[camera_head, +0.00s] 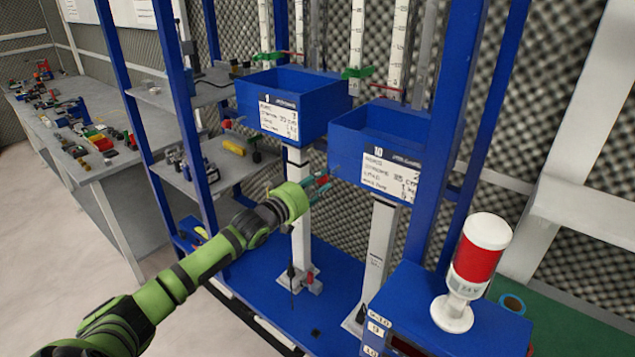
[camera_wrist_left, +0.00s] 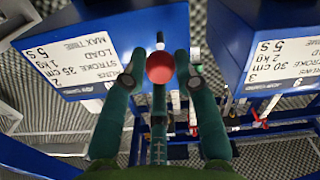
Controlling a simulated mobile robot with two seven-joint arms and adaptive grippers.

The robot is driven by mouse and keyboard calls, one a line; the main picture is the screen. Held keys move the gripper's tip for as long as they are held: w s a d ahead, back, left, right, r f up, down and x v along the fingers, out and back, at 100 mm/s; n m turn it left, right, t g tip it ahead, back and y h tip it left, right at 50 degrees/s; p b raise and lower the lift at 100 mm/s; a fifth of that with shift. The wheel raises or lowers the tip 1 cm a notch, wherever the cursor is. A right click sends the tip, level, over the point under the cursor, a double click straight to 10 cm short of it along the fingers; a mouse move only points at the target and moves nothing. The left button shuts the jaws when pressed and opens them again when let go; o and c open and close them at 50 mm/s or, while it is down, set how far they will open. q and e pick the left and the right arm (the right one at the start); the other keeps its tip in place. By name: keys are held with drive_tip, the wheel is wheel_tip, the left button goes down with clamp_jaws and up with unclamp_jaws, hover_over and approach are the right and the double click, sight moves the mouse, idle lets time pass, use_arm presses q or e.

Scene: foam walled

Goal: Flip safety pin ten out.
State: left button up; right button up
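The blue box marked 10 (camera_head: 378,150) hangs on the rig at centre right, with a white label on its front. In the left wrist view, a blue box with a 35 cm, 1 kg label (camera_wrist_left: 112,45) fills the upper left. A red ball knob on a dark stem (camera_wrist_left: 160,67), which looks like the safety pin's end, shows in front of it. My left gripper (camera_head: 321,187) is beside box 10's lower left corner. In the wrist view its two fingers (camera_wrist_left: 160,62) stand apart, one on each side of the knob, with narrow gaps. My right gripper is not in view.
Another blue box (camera_head: 290,103) hangs to the left of box 10. Blue posts (camera_head: 458,110) frame the rig. A red and white beacon (camera_head: 474,270) stands on a blue cabinet at front right. Shelves and a bench (camera_head: 85,125) with small items lie left.

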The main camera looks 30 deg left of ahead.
use_arm(q)
drive_tip(key=o, duration=0.3)
drive_tip(key=shift+a+r, duration=0.1)
drive_tip(key=shift+r, duration=0.05)
drive_tip(key=shift+s+f, duration=0.2)
drive_tip(key=shift+s, duration=0.4)
drive_tip(key=s+a, duration=0.1)
drive_tip(key=s, duration=0.9)
drive_tip(key=shift+s+r, duration=0.2)
drive_tip(key=shift+s, duration=0.2)
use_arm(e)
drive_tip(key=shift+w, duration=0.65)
